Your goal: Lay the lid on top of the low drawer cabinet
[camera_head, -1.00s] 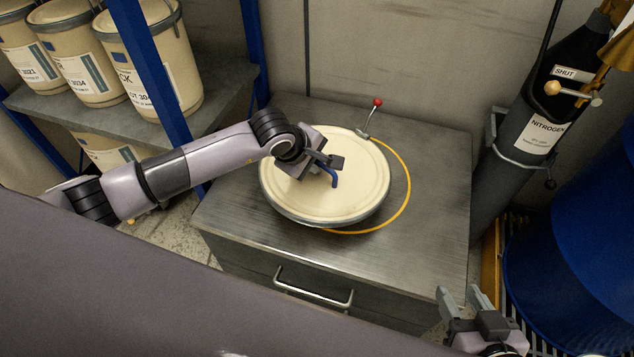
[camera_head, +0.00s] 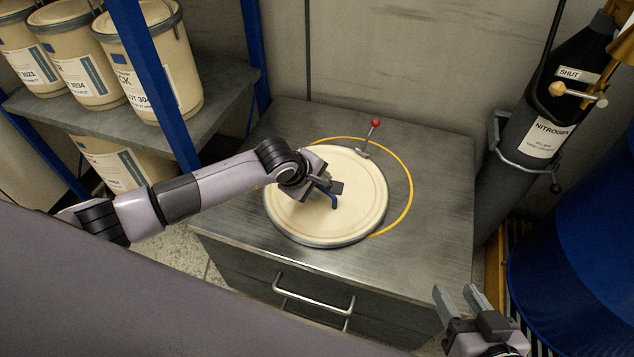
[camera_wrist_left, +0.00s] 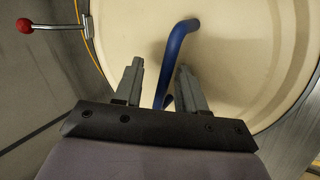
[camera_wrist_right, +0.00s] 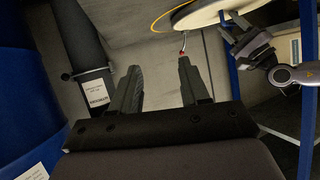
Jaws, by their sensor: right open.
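The lid (camera_head: 300,215) is a round cream disc with a blue handle (camera_head: 333,201). It lies roughly level over the top of the grey low drawer cabinet (camera_head: 430,240); whether it touches the top is hard to tell. My left gripper (camera_head: 330,187) is at the handle, near the lid's middle. In the left wrist view the handle (camera_wrist_left: 178,45) passes between the two fingers (camera_wrist_left: 160,68), close to the right one; whether they clamp it is unclear. My right gripper (camera_head: 458,292) is open and empty, in front of the cabinet's right corner.
A nitrogen cylinder (camera_head: 515,150) and a blue drum (camera_head: 580,230) stand right. A blue-post shelf (camera_head: 215,100) with cream drums stands left. The cabinet's right top is clear.

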